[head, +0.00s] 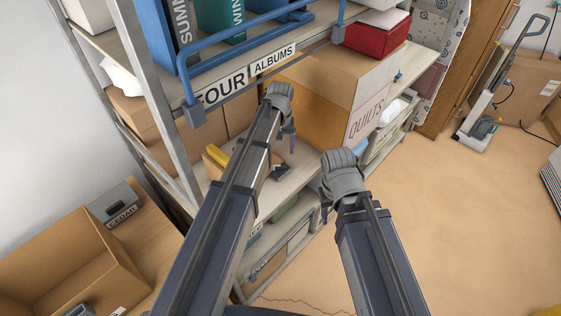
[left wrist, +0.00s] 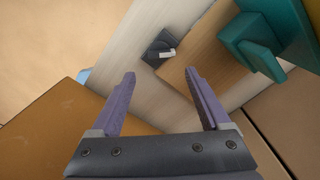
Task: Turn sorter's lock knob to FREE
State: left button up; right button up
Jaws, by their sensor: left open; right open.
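A small dark square piece with a light grey lever, which looks like the lock knob (left wrist: 160,50), lies ahead of my left gripper in the left wrist view. It sits on a pale surface beside a wooden-brown panel. A dark piece on the middle shelf in the head view (head: 280,171) seems to be the same thing. No FREE mark is readable, so I cannot tell the knob's setting. My left gripper (head: 290,140) is open; in the left wrist view its fingers (left wrist: 160,75) are empty and apart from the knob. My right gripper (head: 326,207) is open at the shelf's front, its fingertips partly hidden.
A large QUILTS carton (head: 330,95) stands on the shelf beside my left gripper. A blue rail (head: 265,35) and the upper shelf (head: 250,75) are above. Teal blocks (left wrist: 265,45) are right of the knob. Open floor (head: 450,220) lies to the right.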

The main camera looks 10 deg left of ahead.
aim_at(281, 167)
pick_arm(q)
notch_tip(281, 167, down, 7)
jog(key=b, duration=0.7)
jog(key=shift+f, duration=0.2)
jog(key=shift+c, duration=0.2)
grip_shut()
